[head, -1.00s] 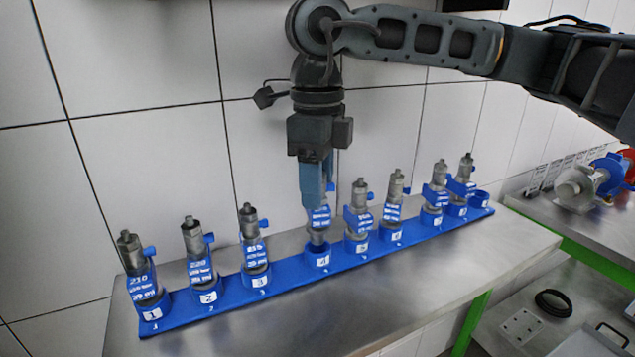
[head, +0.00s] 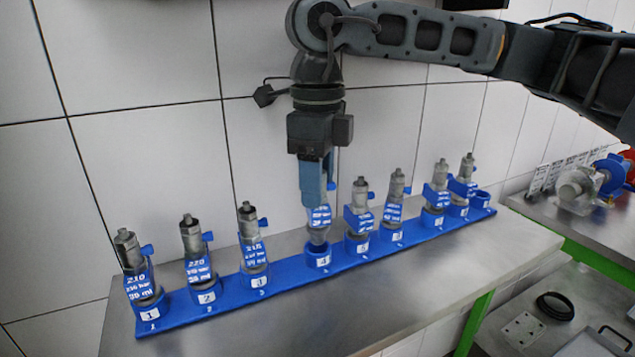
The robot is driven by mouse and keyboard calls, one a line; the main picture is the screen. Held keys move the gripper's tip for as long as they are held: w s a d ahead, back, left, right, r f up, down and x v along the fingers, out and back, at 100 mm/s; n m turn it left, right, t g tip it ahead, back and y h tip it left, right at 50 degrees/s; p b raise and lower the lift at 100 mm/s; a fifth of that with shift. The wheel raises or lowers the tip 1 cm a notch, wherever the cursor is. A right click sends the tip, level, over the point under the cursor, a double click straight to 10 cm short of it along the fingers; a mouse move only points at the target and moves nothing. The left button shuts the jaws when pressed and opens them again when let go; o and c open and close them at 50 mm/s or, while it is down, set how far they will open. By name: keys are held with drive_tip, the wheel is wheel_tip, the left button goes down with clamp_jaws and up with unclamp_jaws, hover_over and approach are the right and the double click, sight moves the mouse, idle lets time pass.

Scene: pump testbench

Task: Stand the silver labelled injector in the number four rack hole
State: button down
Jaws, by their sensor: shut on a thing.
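The silver labelled injector (head: 319,222) has a blue band with white writing and hangs upright from my gripper (head: 315,200). My gripper points straight down and is shut on its upper part, which the fingers hide. The injector's lower end is at the mouth of the number four rack hole (head: 318,257). I cannot tell how deep the tip sits in the hole. The blue rack (head: 280,283) runs diagonally along the steel bench.
Injectors stand in holes one (head: 137,270), two (head: 198,255) and three (head: 252,243) to the left. Hole five's injector (head: 359,213) stands close on the right, with several more beyond. Bare bench (head: 400,300) lies in front.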

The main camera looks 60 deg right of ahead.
drive_tip(key=shift+f+b, duration=1.8)
drive_tip(key=shift+b, duration=0.5)
idle(0.9)
drive_tip(key=shift+c, duration=2.4)
unclamp_jaws()
wheel_tip(320, 180, up, 8)
drive_tip(key=shift+f, duration=0.1)
